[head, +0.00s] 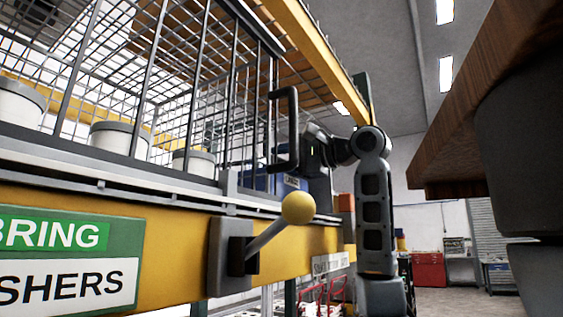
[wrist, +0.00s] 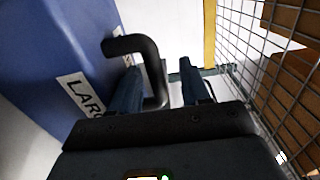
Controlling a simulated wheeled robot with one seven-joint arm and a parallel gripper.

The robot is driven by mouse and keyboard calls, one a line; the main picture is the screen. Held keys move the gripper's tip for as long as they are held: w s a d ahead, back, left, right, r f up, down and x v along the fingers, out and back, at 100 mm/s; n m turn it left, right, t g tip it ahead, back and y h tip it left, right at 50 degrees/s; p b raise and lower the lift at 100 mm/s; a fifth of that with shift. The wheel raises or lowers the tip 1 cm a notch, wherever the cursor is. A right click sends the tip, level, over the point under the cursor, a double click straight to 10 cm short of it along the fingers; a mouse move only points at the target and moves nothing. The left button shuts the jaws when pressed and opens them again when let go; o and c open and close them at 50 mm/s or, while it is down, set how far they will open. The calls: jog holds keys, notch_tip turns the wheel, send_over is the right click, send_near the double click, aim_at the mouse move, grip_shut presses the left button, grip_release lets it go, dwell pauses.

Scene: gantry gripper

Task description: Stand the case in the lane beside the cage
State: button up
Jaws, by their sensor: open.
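A blue case (wrist: 65,60) with a white label starting "LARG" fills the left of the wrist view. In the head view part of a blue body with a label (head: 292,182) shows low behind the cage bars, partly hidden by my arm. A black bent handle (wrist: 157,75) shows between my fingers in the wrist view; it also shows in the head view (head: 291,130).
White tubs (head: 118,138) stand inside the cage. A yellow beam (head: 180,235) with a green sign (head: 60,240) and a lever with a yellow knob (head: 298,208) runs below. A brown wooden board (head: 480,110) overhangs at right. Open floor shows at far right.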

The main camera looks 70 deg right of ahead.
jog(key=b+v, duration=0.3)
jog(key=v, duration=0.9)
dwell(0.3)
